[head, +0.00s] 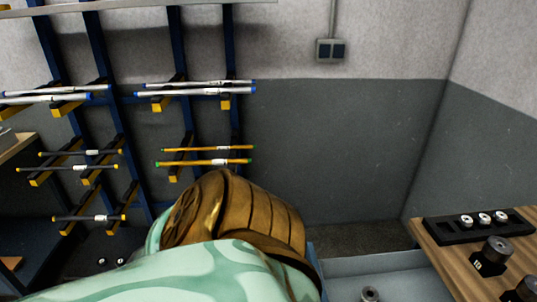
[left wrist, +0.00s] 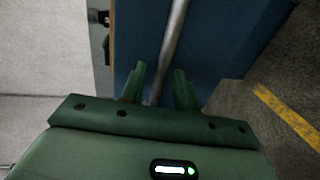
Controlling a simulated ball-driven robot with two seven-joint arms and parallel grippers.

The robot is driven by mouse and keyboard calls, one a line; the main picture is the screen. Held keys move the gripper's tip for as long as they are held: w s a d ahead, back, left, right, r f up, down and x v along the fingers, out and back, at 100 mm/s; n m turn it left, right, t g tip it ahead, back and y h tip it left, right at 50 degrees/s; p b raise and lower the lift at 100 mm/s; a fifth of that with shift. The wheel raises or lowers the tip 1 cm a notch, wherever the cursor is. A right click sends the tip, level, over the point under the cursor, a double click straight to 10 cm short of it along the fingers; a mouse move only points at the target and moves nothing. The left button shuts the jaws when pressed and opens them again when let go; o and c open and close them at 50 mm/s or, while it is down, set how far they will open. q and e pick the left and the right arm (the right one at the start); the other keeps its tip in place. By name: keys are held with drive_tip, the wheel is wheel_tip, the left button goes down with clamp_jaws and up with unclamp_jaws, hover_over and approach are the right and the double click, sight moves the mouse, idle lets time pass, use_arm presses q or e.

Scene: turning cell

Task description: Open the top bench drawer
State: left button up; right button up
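In the left wrist view, a silver bar handle (left wrist: 173,40) runs along a blue front panel (left wrist: 225,45), which has a thin wooden edge on its left. My left gripper (left wrist: 158,84) is at the handle, with its two green fingers apart and the bar between them. I cannot tell whether either finger touches the bar. In the head view, a blue-grey open-topped compartment (head: 385,266) holding a small round part shows beside the wooden bench top (head: 435,250). I cannot tell whether it is the top drawer. My arm hides its left side. My right gripper is out of view.
A black holder (head: 455,231) with small metal parts and a dark cylindrical part (head: 492,256) stand on the bench top. A wall rack (head: 110,130) with several bars is at the left. In the left wrist view, a yellow floor line (left wrist: 285,115) crosses the open floor.

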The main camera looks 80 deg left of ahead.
use_arm(q)
drive_tip(key=v, duration=1.5)
drive_tip(key=shift+a, duration=0.15)
